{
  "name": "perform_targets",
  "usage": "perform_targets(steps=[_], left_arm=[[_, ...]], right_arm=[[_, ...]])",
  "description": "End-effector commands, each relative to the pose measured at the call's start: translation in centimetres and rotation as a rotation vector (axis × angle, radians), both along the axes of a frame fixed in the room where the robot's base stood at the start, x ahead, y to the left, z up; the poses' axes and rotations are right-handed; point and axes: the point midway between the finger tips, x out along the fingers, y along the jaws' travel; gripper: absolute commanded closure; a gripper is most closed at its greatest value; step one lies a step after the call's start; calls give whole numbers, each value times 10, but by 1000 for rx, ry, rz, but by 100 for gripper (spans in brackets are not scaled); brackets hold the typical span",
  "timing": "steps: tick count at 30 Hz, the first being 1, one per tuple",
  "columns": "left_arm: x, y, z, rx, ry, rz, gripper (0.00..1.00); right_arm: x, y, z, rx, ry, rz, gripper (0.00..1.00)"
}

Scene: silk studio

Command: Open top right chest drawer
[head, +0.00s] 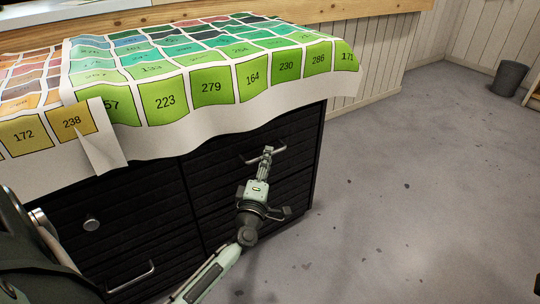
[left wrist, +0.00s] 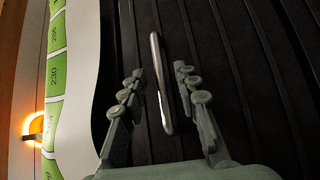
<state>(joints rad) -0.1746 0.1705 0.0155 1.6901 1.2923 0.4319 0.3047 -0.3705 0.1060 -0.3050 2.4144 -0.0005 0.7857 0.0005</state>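The black chest (head: 130,213) has ridged drawer fronts. Its top right drawer (head: 225,165) looks shut, and the hanging printed sheet covers its upper edge. A slim metal bar handle (head: 278,150) sits on this drawer. My left gripper (head: 267,151) is at the middle of the handle. In the left wrist view the handle (left wrist: 161,85) lies between the two fingers of my left gripper (left wrist: 160,80). The fingers stand apart, with a gap on each side of the bar. My right gripper is not in view.
A sheet of numbered colour swatches (head: 240,82) drapes over the chest top and hangs over its front. Open grey floor (head: 420,180) lies to the right, with a dark bin (head: 510,78) far back.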

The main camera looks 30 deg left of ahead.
Motion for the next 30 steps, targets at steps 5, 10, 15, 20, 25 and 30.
perform_targets(steps=[5, 10, 15, 20, 25, 30], left_arm=[[18, 8, 3, 1, -1, 0, 69], [23, 9, 3, 2, 1, -1, 69], [22, 9, 3, 2, 1, -1, 69], [22, 9, 3, 2, 1, -1, 89], [22, 9, 3, 2, 1, -1, 100], [22, 9, 3, 2, 1, -1, 100]], right_arm=[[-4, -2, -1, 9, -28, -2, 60], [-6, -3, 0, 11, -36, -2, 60], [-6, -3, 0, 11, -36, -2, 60], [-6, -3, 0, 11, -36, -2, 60], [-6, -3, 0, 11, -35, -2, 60], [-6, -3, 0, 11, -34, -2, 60]])
